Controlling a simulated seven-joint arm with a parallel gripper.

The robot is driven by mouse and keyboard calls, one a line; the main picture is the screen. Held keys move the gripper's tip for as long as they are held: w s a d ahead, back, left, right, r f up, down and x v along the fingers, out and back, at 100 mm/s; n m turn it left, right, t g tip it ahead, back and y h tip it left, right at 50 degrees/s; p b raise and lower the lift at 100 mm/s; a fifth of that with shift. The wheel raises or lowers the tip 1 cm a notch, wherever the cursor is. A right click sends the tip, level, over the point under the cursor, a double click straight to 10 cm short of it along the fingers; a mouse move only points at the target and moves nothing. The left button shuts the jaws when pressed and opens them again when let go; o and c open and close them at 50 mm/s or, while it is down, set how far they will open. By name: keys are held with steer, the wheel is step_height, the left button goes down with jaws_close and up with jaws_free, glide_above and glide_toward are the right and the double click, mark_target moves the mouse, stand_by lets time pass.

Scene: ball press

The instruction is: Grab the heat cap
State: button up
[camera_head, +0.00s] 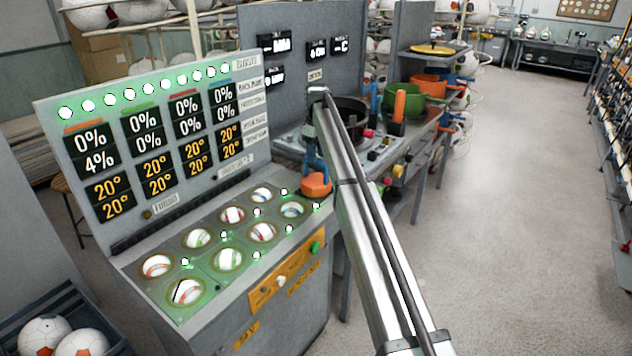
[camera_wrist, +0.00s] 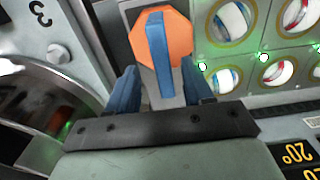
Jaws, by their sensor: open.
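The heat cap looks to be the orange eight-sided piece (camera_head: 317,187) at the right rear corner of the ball panel. It also shows at the top of the wrist view (camera_wrist: 176,38), with a blue upright bar handle (camera_wrist: 156,55) across its middle. My gripper (camera_head: 312,150) is just above the cap in the head view. In the wrist view my gripper (camera_wrist: 159,70) is open, with one blue finger on each side of the handle and gaps between. I cannot tell how far down the fingers reach along the handle.
The ball panel (camera_head: 222,282) with several balls in round sockets lies left of the cap, below an upright display board (camera_head: 55,112). A dark round pan (camera_head: 345,108) and a green bowl (camera_head: 432,88) stand behind. The floor at right is clear.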

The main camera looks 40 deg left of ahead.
mark_target(316, 179)
steer(key=shift+s+f, duration=0.15)
steer(key=shift+f, duration=3.05)
jaws_close()
steer(key=shift+r, duration=0.1)
